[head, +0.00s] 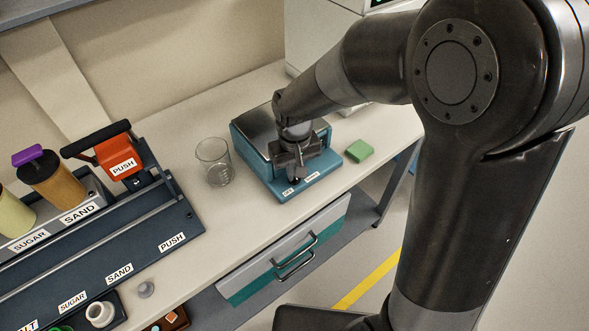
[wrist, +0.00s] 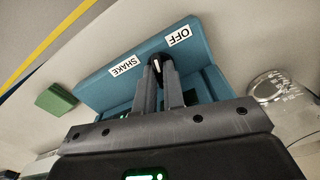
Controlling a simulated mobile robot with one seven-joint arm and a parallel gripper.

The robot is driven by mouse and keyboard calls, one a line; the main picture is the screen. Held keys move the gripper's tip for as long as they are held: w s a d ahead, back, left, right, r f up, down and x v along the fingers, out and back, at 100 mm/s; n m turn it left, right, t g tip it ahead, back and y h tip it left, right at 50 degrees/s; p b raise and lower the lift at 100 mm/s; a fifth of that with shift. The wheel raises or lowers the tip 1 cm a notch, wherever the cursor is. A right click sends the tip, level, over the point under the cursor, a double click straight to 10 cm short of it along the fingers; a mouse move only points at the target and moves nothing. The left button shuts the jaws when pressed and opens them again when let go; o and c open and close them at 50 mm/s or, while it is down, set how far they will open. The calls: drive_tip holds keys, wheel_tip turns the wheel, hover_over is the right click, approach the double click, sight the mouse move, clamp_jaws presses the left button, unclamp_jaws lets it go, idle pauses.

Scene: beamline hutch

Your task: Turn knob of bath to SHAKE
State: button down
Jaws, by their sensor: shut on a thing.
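The bath (head: 325,166) is a teal box with a grey metal top, standing on the bench. Its front also shows in the wrist view (wrist: 98,92), with an OFF label (wrist: 178,37) and a SHAKE label (wrist: 123,66). A small dark knob (wrist: 156,63) with a white mark sits between the two labels. My gripper (head: 295,179) is at the bath's front. In the wrist view my gripper (wrist: 158,74) has its fingers closed around the knob. The fingers hide part of the knob, and I cannot tell clearly which label its mark points to.
A glass beaker (head: 214,163) stands left of the bath, and a green block (head: 359,151) lies close to its right. A dispenser rack with an orange PUSH block (head: 119,157) is at the left. A drawer (head: 284,257) is below the bench edge.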

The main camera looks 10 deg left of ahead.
drive_tip(key=n, duration=0.4)
drive_tip(key=shift+n, duration=0.3)
drive_tip(key=n, duration=0.4)
drive_tip(key=shift+n, duration=0.4)
drive_tip(key=c, duration=1.8)
unclamp_jaws()
wheel_tip(320, 180, up, 11)
